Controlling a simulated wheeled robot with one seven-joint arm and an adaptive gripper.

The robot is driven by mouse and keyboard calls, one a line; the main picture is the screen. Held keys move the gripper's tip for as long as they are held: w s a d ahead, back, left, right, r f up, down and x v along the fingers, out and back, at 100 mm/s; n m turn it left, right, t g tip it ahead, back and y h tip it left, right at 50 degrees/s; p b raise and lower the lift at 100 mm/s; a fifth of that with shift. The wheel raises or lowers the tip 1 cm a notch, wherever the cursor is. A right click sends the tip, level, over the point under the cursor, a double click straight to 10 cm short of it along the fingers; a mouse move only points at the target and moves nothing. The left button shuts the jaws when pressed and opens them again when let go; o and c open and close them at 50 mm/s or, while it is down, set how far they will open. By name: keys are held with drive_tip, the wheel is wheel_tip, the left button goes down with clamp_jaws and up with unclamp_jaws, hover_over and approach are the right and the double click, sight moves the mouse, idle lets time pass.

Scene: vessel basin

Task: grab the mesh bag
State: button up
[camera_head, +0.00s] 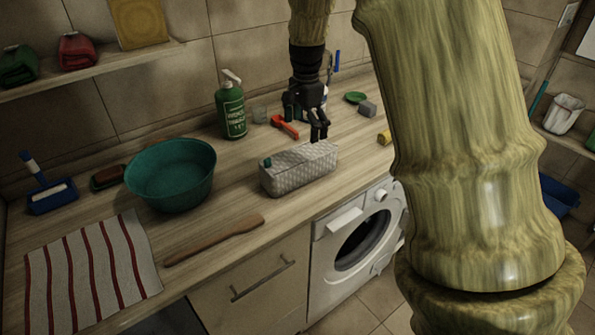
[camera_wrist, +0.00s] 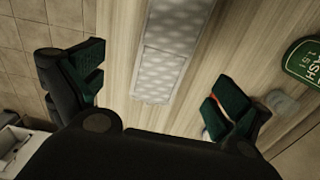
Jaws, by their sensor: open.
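A long, pale grey, box-shaped thing with a lattice pattern, apparently the mesh bag (camera_head: 299,169), lies on the counter near its front edge. A small green piece shows at its left end. My gripper (camera_head: 319,131) is above and just behind its right part, pointing down. In the wrist view, the bag (camera_wrist: 160,72) runs between the two spread fingers (camera_wrist: 158,82), touching neither. The gripper is open and empty. My gripper's dark body hides the lower part of the wrist view.
A green bottle (camera_head: 231,108) and an orange-red tool (camera_head: 285,126) are close behind the bag. A green basin (camera_head: 171,176) stands to the left, with a wooden paddle (camera_head: 215,240) in front. A washing machine (camera_head: 330,256) is below the counter.

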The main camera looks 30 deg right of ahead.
sight(302, 154)
drive_tip(key=shift+w+f+p, duration=0.15)
drive_tip(key=shift+f+p, duration=0.45)
drive_tip(key=shift+f, duration=2.45)
drive_tip(key=shift+a+f+p, duration=0.15)
drive_tip(key=shift+f+p, duration=0.2)
drive_tip(key=shift+f, duration=0.05)
drive_tip(key=f, duration=0.1)
drive_tip(key=f+p, duration=0.1)
drive_tip(key=f, duration=0.1)
drive_tip(key=shift+w, duration=0.25)
drive_tip(key=shift+f, duration=0.7)
drive_tip(key=c, duration=1.1)
